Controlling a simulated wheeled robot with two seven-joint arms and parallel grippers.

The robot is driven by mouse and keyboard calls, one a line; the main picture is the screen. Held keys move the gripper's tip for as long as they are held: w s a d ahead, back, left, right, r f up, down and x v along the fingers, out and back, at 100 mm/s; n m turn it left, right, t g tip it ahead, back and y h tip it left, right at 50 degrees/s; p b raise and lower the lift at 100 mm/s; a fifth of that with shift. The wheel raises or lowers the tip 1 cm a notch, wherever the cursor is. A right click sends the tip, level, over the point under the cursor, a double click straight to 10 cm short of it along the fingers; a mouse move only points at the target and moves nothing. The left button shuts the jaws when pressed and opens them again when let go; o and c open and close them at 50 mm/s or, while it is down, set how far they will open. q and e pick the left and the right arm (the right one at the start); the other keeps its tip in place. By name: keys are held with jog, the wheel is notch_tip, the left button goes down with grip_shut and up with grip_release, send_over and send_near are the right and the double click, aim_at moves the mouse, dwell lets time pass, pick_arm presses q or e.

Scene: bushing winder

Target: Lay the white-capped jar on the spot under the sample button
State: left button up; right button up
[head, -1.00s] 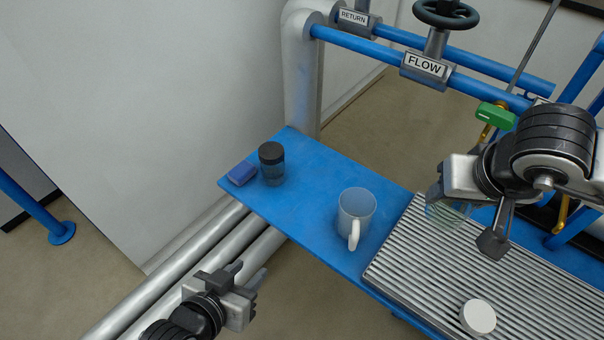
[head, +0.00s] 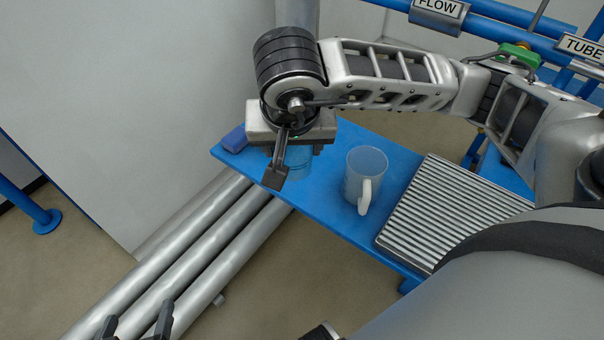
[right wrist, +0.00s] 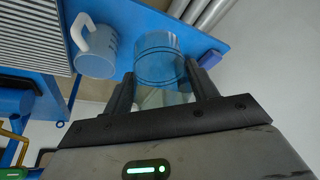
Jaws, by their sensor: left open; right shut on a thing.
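My right gripper (head: 290,150) is shut on a clear, blue-tinted jar (head: 299,161) over the far left part of the blue shelf (head: 330,208). The jar also shows between the fingers in the right wrist view (right wrist: 160,62). Its cap is hidden, so I cannot tell its colour. I cannot tell whether the jar touches the shelf. My left gripper (head: 140,322) is open and empty at the bottom left, partly cut off by the frame. No sample button can be made out.
A translucent mug (head: 366,178) stands just right of the jar, its handle toward me. A blue block (head: 234,139) lies at the shelf's left end. A ribbed tray (head: 455,205) is further right, partly covered by my right arm. Pipes (head: 190,235) run below the shelf.

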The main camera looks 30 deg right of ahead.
jog(key=shift+f+m+b, duration=0.3)
jog(key=shift+f+m, duration=0.1)
jog(key=shift+f, duration=0.4)
jog(key=shift+w+d+f, duration=0.1)
jog(key=shift+d+f, duration=0.1)
jog(key=shift+d, duration=0.05)
jog(key=w+d+f, duration=0.3)
jog(key=w+d, duration=0.1)
jog(key=d, duration=0.2)
jog(key=b, duration=0.2)
send_over(319, 168)
notch_tip(319, 168, down, 9)
pick_arm(q)
jog(key=shift+g, duration=0.4)
jog(key=f, duration=0.3)
jog(key=d+f, duration=0.1)
jog(key=f, duration=0.1)
jog(key=shift+w+f, duration=0.1)
jog(key=shift+w, duration=0.15)
pick_arm(e)
jog(key=shift+f, duration=0.15)
pick_arm(q)
jog(key=shift+f, duration=0.2)
pick_arm(e)
jog(key=shift+f, duration=0.1)
jog(key=o, duration=1)
jog(key=shift+h, duration=0.3)
jog(key=shift+c, duration=0.2)
